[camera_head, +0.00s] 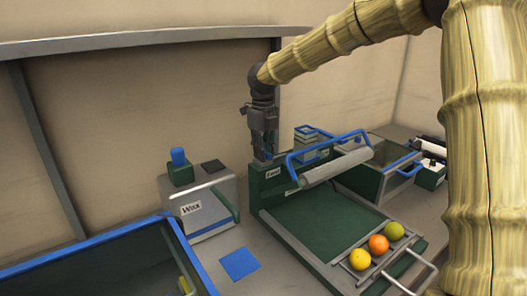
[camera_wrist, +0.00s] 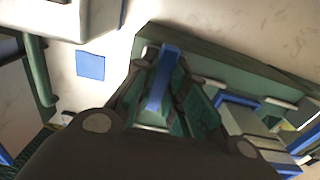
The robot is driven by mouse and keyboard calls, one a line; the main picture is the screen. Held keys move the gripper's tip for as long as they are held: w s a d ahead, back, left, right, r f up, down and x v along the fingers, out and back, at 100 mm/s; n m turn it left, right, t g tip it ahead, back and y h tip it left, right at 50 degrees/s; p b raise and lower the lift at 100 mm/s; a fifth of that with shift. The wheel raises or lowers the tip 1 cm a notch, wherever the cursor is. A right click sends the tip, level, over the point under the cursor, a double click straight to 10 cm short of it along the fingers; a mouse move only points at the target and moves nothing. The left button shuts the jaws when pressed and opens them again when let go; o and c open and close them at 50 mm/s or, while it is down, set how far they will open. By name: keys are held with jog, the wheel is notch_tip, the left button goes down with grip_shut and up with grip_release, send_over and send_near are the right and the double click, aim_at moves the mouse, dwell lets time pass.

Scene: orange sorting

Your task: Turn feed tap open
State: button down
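My gripper (camera_head: 265,150) points down over the back left corner of the green feed unit (camera_head: 262,197), beside a small label too blurred to read surely. In the wrist view, a blue bar (camera_wrist: 162,80), which looks like the tap's handle, lies between the two fingers of my gripper (camera_wrist: 166,62). The fingers look apart, with green surface showing beside the bar. I cannot tell whether either finger touches it. In the head view the tap is hidden behind my gripper.
A grey wax machine (camera_head: 203,203) with a green lever stands to the left. A blue square (camera_head: 239,263) lies on the counter. A blue-handled roller (camera_head: 336,167) crosses the feed unit close to my gripper's right. Yellow (camera_head: 360,259), orange (camera_head: 379,244) and green (camera_head: 394,231) fruits sit at the front.

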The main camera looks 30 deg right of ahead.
jog(key=shift+r+n+p, duration=0.2)
jog(key=shift+n+p, duration=0.2)
jog(key=shift+p, duration=0.3)
jog(key=shift+r+n+p, duration=0.1)
jog(key=shift+n+p, duration=0.2)
jog(key=shift+p, duration=0.2)
jog(key=n+p, duration=0.2)
jog(key=p, duration=0.1)
jog(key=shift+r+p, duration=0.15)
jog(key=shift+p, duration=0.15)
jog(key=n+p, duration=0.3)
jog(key=p, duration=0.1)
jog(key=shift+d+n+p, duration=0.1)
jog(key=shift+n+p, duration=0.3)
jog(key=n+p, duration=0.3)
jog(key=p, duration=0.1)
jog(key=shift+n, duration=0.3)
jog(key=n+p, duration=0.3)
jog(key=shift+w+n+p, duration=0.1)
jog(key=shift+n+p, duration=0.2)
jog(key=shift+p, duration=0.1)
jog(key=shift+f+n+p, duration=0.25)
jog(key=shift+n+p, duration=0.95)
jog(key=shift+n, duration=0.7)
